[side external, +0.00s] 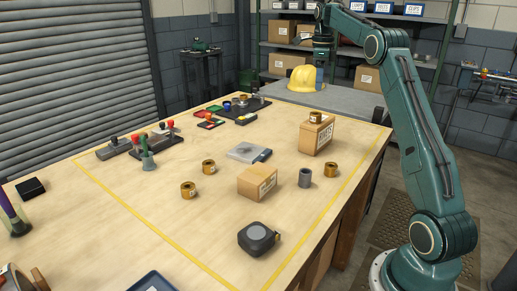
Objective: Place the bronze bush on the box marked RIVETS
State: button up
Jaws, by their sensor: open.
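A bronze bush (316,117) sits on top of the taller cardboard box (314,137) at the right of the table. Three other bronze bushes stand on the wood: one right of centre (331,170), one left of centre (209,167) and one nearer the front (188,190). A lower cardboard box (256,182) stands near the middle. Both boxes carry labels too small to read here, so I cannot tell which says RIVETS. My gripper (320,84) is open and points down above the taller box and its bush, apart from them.
A grey bush (305,177) stands between the lower box and the right bronze bush. A flat grey-topped item (245,152) lies behind the lower box, and a tape measure (259,238) lies in front. Clamps and trays line the back left.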

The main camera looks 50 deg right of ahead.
dwell(0.6)
jog(key=s+a+r+n+t+h, duration=0.1)
jog(key=s+a+r+n, duration=0.3)
jog(key=a+n, duration=0.6)
jog(key=s+a+r+n+t, duration=0.25)
jog(key=a+n, duration=0.35)
jog(key=a, duration=0.9)
jog(key=s+a+f+n, duration=0.3)
jog(key=s+a+n, duration=0.1)
jog(key=s+n, duration=0.1)
jog(key=s+a+f+n+t, duration=0.1)
jog(key=s+a+f+n, duration=0.2)
jog(key=s, duration=0.4)
jog(key=s+a+f+n+t+y, duration=0.1)
jog(key=s+a+f+n, duration=0.2)
jog(key=s+a+n, duration=0.2)
jog(key=s+n, duration=0.1)
jog(key=n, duration=0.1)
jog(key=shift+a+f+n, duration=0.3)
jog(key=shift+a+f, duration=0.05)
